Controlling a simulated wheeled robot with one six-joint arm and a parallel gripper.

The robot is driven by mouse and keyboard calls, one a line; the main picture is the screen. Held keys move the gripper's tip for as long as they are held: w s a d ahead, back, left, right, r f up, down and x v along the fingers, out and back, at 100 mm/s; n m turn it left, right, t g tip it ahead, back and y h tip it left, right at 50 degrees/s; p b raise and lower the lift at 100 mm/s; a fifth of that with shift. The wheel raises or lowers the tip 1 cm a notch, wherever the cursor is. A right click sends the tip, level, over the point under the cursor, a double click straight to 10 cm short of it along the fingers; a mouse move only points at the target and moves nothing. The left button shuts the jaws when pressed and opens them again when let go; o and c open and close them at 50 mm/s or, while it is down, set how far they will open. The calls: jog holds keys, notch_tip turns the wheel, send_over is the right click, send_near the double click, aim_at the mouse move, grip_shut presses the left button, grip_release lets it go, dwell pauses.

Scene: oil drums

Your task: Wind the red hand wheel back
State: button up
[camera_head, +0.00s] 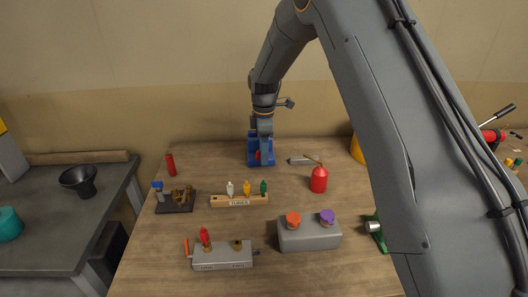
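A blue block (253,159) stands near the back edge of the wooden table. A small patch of red (258,156) shows at its front, probably the red hand wheel, but its shape is mostly hidden. My arm reaches down from the top right, and my gripper (265,150) is right in front of the blue block, over the red part. The fingers are too small and too dark to tell whether they are open or shut, or whether they touch the red part.
A red can (319,180) with a thin spout stands right of the blue block. A wooden rack (239,201) with coloured bottles, a grey block with red and purple caps (309,234) and a grey valve block (222,256) stand nearer.

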grip_shut()
jog(key=shift+a+h, duration=0.1)
jog(key=shift+h, duration=0.2)
jog(key=h+b, duration=0.2)
jog(key=h, duration=0.1)
jog(key=shift+a, duration=0.35)
jog(key=h+b, duration=0.1)
jog(key=h, duration=0.1)
jog(key=h+b, duration=0.1)
jog(key=h, duration=0.1)
jog(key=shift+w+a+f, duration=0.1)
jog(key=shift+a, duration=0.1)
jog(key=h+b, duration=0.5)
jog(key=shift+a+f, duration=0.2)
jog(key=shift+a, duration=0.1)
jog(key=shift+a+h+b, duration=0.1)
jog(key=shift+h+b, duration=1.25)
jog(key=shift+h, duration=0.25)
jog(key=shift+r, duration=0.1)
